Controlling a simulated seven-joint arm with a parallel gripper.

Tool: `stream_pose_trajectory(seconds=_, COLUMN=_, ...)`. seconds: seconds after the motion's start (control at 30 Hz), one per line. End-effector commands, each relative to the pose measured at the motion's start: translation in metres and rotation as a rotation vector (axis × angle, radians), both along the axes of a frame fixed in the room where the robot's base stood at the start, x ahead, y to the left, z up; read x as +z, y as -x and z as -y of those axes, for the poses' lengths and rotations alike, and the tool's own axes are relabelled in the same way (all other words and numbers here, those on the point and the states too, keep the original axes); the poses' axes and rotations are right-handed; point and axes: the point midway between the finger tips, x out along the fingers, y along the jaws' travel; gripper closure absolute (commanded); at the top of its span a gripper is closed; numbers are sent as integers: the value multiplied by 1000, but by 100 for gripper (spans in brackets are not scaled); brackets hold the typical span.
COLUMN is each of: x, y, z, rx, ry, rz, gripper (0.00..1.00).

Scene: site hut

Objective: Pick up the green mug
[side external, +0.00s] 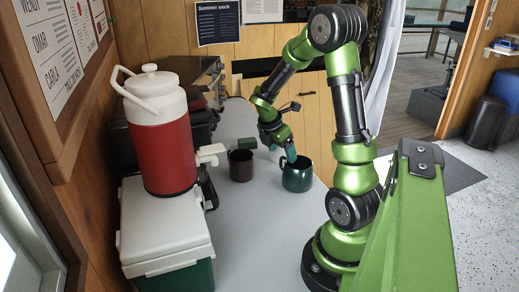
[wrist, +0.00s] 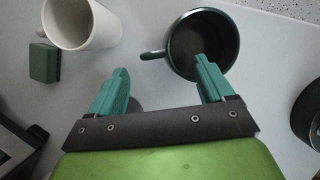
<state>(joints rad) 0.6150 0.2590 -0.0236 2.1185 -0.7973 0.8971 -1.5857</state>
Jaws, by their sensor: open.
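The dark green mug (side external: 297,178) stands upright on the grey counter, in front of my gripper (side external: 284,150) in the side view. In the wrist view the green mug (wrist: 178,58) is at top centre, with its handle pointing left and its dark inside visible. My gripper (wrist: 160,66) is open, with its teal fingers spread. The right finger overlaps the mug's near rim; the left finger is outside, left of the handle. I cannot tell whether the right finger touches the mug. Nothing is held between the fingers.
A white mug (wrist: 90,25) stands left of the green mug, with a small green block (wrist: 44,62) beside it. A dark brown mug (side external: 241,166) stands to the left in the side view. A red-and-white drink cooler (side external: 163,150) stands on a white-lidded box (side external: 165,228). The front counter is clear.

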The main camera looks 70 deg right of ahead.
Motion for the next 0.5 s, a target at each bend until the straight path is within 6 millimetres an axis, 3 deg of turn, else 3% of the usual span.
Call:
stream_pose_trajectory(seconds=0.23, x=-17, y=3, z=8, rx=-1, ry=-1, rz=-2, gripper=19)
stream_pose_trajectory(seconds=0.5, x=-51, y=6, z=25, rx=-1, ry=-1, rz=-2, gripper=19)
